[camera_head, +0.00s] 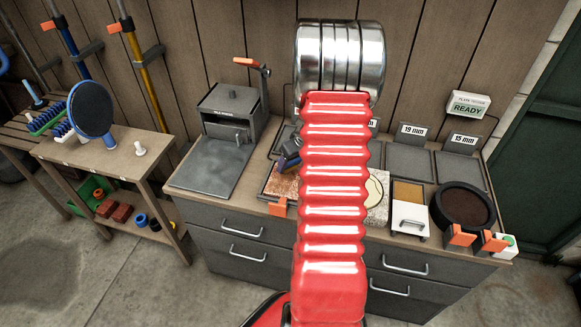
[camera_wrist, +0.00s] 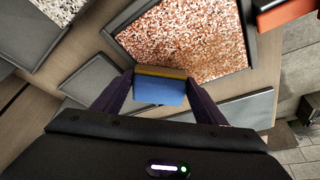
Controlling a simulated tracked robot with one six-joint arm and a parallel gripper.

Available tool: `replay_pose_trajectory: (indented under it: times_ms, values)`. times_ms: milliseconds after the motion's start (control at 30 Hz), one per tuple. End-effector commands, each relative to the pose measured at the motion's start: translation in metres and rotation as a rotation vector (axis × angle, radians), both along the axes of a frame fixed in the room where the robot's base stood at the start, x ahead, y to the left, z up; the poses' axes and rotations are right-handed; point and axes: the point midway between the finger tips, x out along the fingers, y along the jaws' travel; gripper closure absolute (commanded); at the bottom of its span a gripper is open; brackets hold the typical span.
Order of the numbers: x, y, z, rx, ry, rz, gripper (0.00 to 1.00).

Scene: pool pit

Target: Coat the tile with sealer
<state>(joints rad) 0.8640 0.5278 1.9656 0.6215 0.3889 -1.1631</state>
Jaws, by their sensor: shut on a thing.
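My gripper (camera_wrist: 160,88) is shut on a small blue block with a yellow-brown strip along its far edge, an applicator pad (camera_wrist: 158,92). The pad is at the near edge of a red-brown speckled tile (camera_wrist: 190,35) in the wrist view; I cannot tell whether it touches. In the head view the speckled tile (camera_head: 281,184) lies on the bench, partly hidden by my red arm. My gripper shows there as a small dark shape (camera_head: 289,156) over the tile. A round black dish with dark brown contents (camera_head: 465,206) stands at the bench's right; I cannot tell if it holds sealer.
A pale speckled slab (camera_head: 376,198) lies right of my arm, and it shows in the wrist view (camera_wrist: 62,8). Grey trays marked 19 mm (camera_head: 409,162) and 15 mm (camera_head: 456,168) lie behind. A black press-like box (camera_head: 230,110) stands left. Orange-tipped parts (camera_head: 463,236) line the front edge.

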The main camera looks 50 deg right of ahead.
Motion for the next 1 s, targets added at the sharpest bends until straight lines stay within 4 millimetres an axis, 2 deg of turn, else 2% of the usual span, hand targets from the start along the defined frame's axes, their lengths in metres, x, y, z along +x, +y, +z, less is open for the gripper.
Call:
replay_pose_trajectory:
  times_ms: [233, 600, 1000]
  values:
    - [0.007, -0.014, -0.001, -0.001, -0.001, 0.000, 0.70]
    - [0.007, -0.017, -0.002, -0.001, 0.000, -0.001, 0.70]
    - [-0.011, -0.026, 0.000, 0.001, 0.000, -0.004, 0.70]
